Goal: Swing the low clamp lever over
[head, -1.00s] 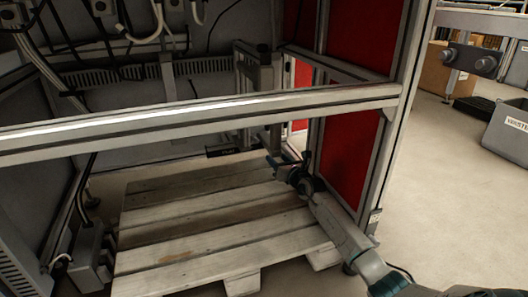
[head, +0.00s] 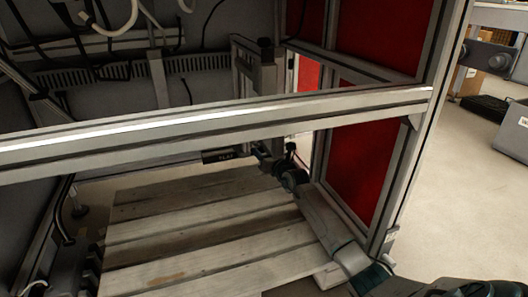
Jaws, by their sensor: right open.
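My right arm comes in from the lower right and reaches under the aluminium crossbar, low over the pallet. My right gripper (head: 268,163) is open at the arm's far end. It is just right of a small black labelled bar (head: 221,155) on the low part of the frame. The bar's label is too small to read surely. I cannot make out the clamp lever as a separate part; dark parts overlap around the gripper. I cannot tell whether the gripper touches anything. My left gripper is not in view.
The crossbar (head: 130,130) spans above my right arm. A wooden pallet (head: 190,232) lies below. A red panel (head: 362,160) and an upright post close in the right side. Hoses and cables hang at upper left. Open floor (head: 470,190) lies right of the frame.

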